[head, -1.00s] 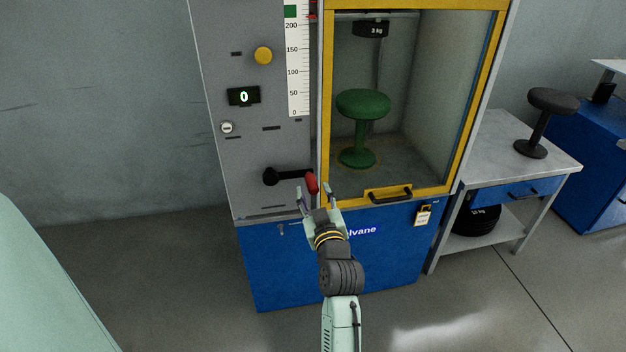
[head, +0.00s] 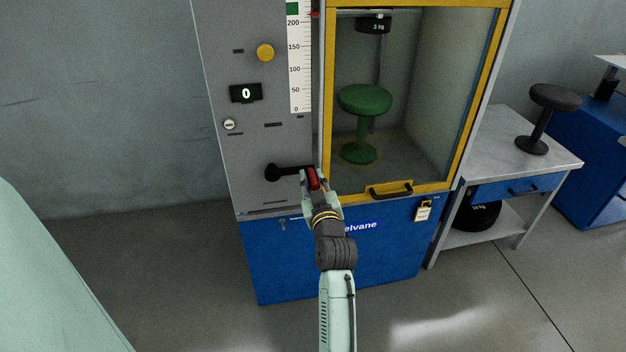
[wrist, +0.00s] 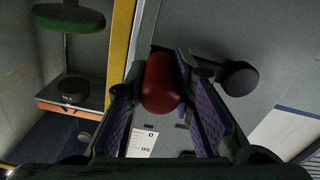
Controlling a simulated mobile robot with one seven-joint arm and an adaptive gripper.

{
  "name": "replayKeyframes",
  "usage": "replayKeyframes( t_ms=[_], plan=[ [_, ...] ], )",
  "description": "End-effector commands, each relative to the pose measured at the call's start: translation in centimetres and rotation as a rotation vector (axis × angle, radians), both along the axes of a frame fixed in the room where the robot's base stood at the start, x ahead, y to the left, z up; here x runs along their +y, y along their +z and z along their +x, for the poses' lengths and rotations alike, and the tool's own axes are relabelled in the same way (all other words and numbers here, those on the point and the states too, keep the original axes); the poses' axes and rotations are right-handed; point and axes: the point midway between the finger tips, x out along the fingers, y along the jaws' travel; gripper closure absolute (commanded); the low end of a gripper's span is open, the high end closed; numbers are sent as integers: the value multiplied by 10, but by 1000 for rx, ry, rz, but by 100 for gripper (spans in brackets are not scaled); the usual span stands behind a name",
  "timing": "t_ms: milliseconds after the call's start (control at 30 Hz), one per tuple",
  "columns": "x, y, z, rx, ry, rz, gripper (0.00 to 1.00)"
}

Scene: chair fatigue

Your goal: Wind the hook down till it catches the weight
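The crank has a black arm (head: 290,170) pointing right and a red handle (head: 314,179) at its end. It sits low on the machine's grey panel. My gripper (head: 315,180) is at the handle with its fingers apart, one on each side. In the wrist view the red handle (wrist: 163,84) lies between the open purple-padded fingers, and I see no firm grip on it. The black weight (head: 373,25) hangs or rests high in the cabinet, above the green stool (head: 364,100). The hook cannot be made out; the top of the cabinet is out of frame.
The yellow-framed cabinet door (head: 409,187) with its black handle is just right of my gripper. A display (head: 246,93) reads 0. A yellow button (head: 265,52) and a scale (head: 300,80) are above. A bench (head: 480,150) with a dark stool stands right.

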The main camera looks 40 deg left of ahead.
Motion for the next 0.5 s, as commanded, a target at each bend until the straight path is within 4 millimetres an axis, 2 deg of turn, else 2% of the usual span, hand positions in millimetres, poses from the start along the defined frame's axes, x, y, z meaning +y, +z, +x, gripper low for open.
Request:
replayKeyframes(
  t_ms=[300,500],
  plan=[
    [0,0,0,0,0,0,100],
    [0,0,0,0,0,0,100]
  ],
)
